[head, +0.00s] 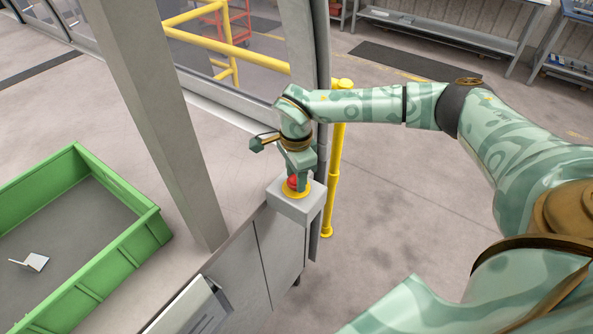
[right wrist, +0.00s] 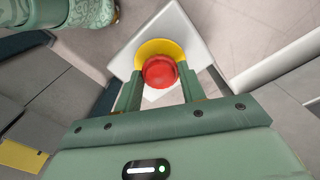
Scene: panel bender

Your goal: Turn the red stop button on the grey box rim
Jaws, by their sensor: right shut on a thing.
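The red stop button (head: 293,183) sits on a yellow collar (head: 296,192) on top of the grey box (head: 302,205). In the right wrist view the red button (right wrist: 160,72) is between the two green fingers, with the yellow collar (right wrist: 161,48) around it and the pale box top (right wrist: 172,28) behind. My right gripper (head: 297,181) points down at the box from above and is shut on the button. In the head view its fingers hide part of the button. My left gripper is out of view.
A green crate (head: 151,222) with a small light part (head: 37,262) inside stands at the left. A grey post (head: 150,110) rises left of the box. A yellow post (head: 337,170) stands just right of it. Open floor (head: 400,220) lies further right.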

